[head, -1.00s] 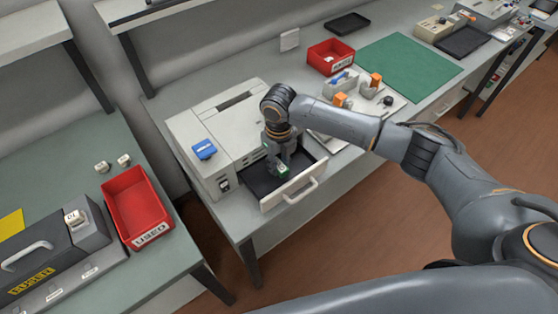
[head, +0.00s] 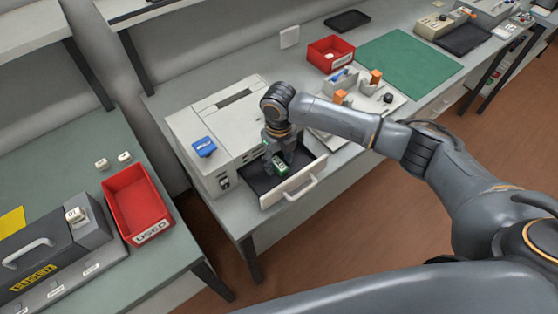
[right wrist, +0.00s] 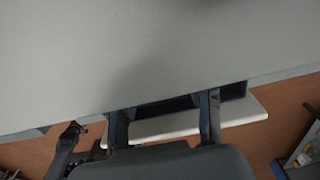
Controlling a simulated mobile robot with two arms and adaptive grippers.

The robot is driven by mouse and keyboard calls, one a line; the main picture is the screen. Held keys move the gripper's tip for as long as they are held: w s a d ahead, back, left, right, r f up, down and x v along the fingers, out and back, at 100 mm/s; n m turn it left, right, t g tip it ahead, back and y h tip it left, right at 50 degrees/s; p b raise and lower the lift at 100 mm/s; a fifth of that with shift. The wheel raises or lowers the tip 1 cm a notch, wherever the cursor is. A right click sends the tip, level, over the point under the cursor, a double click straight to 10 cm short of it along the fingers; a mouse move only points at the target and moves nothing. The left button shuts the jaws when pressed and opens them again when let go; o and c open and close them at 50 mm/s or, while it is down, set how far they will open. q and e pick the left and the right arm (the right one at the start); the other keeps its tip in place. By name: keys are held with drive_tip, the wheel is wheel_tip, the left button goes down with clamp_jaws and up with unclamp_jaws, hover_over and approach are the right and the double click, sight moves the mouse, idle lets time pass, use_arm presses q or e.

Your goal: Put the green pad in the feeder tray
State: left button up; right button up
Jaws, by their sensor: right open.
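The green pad (head: 280,166), small with a white marking, is in the pulled-out feeder tray (head: 260,182) at the front of the beige machine. My right gripper (head: 281,156) points down into the tray, right at the pad, and its fingers are open. In the right wrist view the two fingers (right wrist: 165,118) stand apart, with the dark tray interior and pale tray front (right wrist: 180,127) between them. I do not make out the pad there. The head view cannot tell whether a finger touches the pad. My left gripper is not in view.
The beige machine (head: 236,112) carries a blue item (head: 204,147). A red bin (head: 137,204) marked USED stands on the left bench. Another red bin (head: 331,54), a green mat (head: 408,66) and a board with orange-topped parts lie on the main bench.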

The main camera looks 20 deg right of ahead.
sight(279, 164)
wheel_tip(279, 164, up, 12)
drive_tip(key=b, duration=0.2)
drive_tip(key=shift+f, duration=0.2)
drive_tip(key=shift+f, duration=0.1)
idle(0.3)
